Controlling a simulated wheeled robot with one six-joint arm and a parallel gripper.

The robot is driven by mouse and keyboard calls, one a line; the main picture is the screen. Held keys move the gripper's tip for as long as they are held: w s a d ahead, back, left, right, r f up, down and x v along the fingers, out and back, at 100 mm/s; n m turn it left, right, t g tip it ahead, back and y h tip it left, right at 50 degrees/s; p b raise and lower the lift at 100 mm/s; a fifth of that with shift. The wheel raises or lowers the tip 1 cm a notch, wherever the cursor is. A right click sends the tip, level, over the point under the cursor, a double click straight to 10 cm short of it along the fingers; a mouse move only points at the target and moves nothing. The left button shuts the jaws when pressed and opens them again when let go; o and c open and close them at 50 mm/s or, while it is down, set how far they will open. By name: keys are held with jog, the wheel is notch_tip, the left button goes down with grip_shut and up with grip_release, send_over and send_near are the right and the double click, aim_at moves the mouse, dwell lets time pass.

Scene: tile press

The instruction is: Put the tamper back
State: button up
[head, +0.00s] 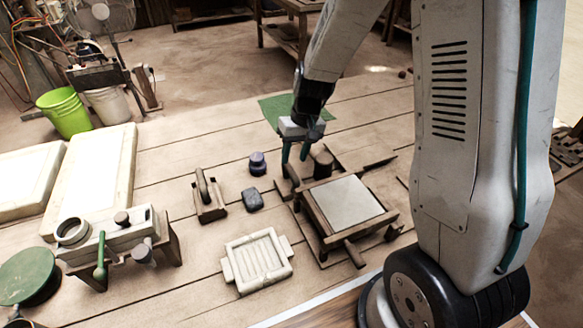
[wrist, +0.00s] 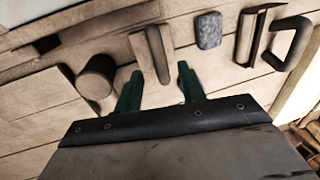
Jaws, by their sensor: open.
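My gripper (head: 295,159) is open, with its two green fingers pointing down at the back left of the tile press (head: 310,215). In the wrist view the fingers (wrist: 160,76) are apart with nothing held between them. A brown round block (head: 322,163), which looks like the tamper, stands upright at the back of the press, just right of the fingers. In the wrist view this brown block (wrist: 97,77) is left of the fingers, apart from them. A narrow wooden piece (wrist: 151,53) shows just beyond the fingertips; I cannot tell whether they touch it.
A pale square slab (head: 347,203) lies on the press. Left of it are a dark blue-grey block (head: 253,200), a dark purple knob (head: 257,163), a wooden block with a handle (head: 208,205) and a cream ribbed tray (head: 257,260). A green mat (head: 282,106) lies behind my gripper.

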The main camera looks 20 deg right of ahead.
jog(key=s+r+h, duration=0.1)
jog(key=s+r, duration=0.5)
jog(key=r, duration=0.3)
jog(key=s+r, duration=0.6)
jog(key=r, duration=0.3)
jog(key=s+d+r, duration=0.1)
jog(key=s+r, duration=0.1)
jog(key=s, duration=0.5)
jog(key=s+r+t+h, duration=0.1)
jog(key=s+r, duration=0.1)
jog(key=s, duration=0.5)
jog(key=shift+s+d+r, duration=0.3)
jog(key=shift+s+d, duration=0.05)
jog(key=shift+d, duration=0.05)
jog(key=shift+c, duration=0.4)
